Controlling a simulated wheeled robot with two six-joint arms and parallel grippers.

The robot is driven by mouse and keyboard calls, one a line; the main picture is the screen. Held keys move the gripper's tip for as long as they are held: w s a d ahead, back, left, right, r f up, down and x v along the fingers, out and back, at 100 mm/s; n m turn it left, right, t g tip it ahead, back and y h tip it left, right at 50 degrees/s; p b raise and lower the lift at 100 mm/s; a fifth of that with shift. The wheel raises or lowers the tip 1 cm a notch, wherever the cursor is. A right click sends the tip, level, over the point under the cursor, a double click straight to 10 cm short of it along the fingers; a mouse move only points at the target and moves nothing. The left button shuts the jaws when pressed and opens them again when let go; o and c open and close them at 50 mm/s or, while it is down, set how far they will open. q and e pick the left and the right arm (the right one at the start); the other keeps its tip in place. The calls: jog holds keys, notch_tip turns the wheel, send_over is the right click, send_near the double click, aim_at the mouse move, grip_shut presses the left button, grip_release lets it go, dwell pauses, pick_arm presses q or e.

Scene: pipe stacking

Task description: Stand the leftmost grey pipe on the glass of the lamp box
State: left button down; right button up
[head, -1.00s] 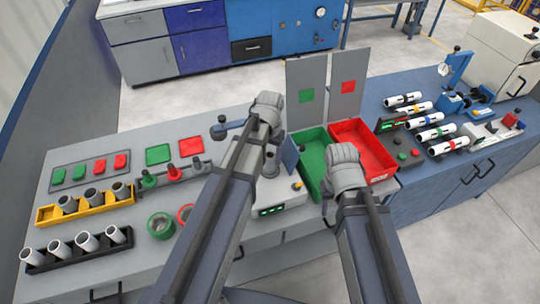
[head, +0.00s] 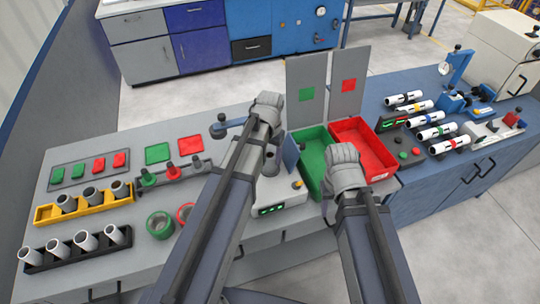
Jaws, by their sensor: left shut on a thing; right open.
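The lamp box (head: 285,194) is a pale box with a green display on its front. It stands near the front edge of the bench, partly covered by my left arm. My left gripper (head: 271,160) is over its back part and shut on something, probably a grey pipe. My arm hides most of the held thing and the glass, so I cannot tell whether they touch. Grey pipes stand in a yellow rack (head: 44,215), with its left end empty, and in a black rack (head: 68,259). My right gripper (head: 328,210) is open, in front of the green bin.
A green bin (head: 309,180) and a red bin (head: 381,169) stand right of the lamp box, with upright panels behind. Green tape (head: 160,225) and a stand of knobbed pieces (head: 172,172) lie to the left. White banded tubes (head: 430,133) rest at the right.

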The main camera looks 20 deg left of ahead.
pick_arm(q)
jog(key=shift+f, duration=0.25)
jog(key=shift+c, duration=0.2)
grip_release()
jog(key=shift+r, duration=0.2)
notch_tip(320, 180, up, 8)
jog(key=p, duration=0.7)
jog(key=shift+f+p, duration=0.2)
jog(key=shift+p, duration=0.1)
jog(key=s+d+f+m+y+b, duration=0.1)
jog(key=s+d+b, duration=0.1)
jog(key=s+d, duration=0.8)
jog(key=s, duration=0.4)
jog(key=shift+s+d+f+m, duration=0.15)
jog(key=shift+d+f+m, duration=0.15)
jog(key=shift+f, duration=0.1)
